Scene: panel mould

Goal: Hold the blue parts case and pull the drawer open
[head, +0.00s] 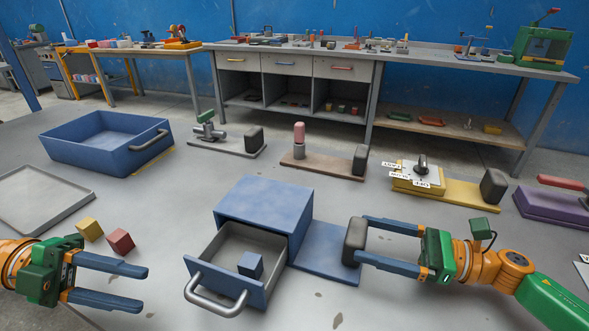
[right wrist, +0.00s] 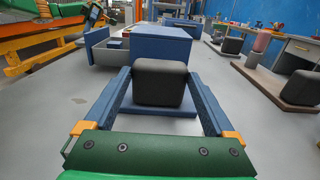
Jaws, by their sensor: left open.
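The blue parts case (head: 265,207) stands in the middle of the head view. Its drawer (head: 238,245) is pulled out toward me, with a grey bar handle (head: 213,305) on its front and a dark blue cube (head: 250,264) inside. A blue base plate (head: 328,250) extends right from the case and carries a dark grip block (head: 354,238). My right gripper (head: 360,238) has its fingers on both sides of this block, shut on it; the right wrist view shows the block (right wrist: 160,83) between the fingers. My left gripper (head: 147,286) is open and empty, left of the handle and apart from it.
A grey tray (head: 45,203) and a blue bin (head: 75,150) stand at left. Fixtures with grip blocks, including a yellow one (head: 447,199), line the table behind the case.

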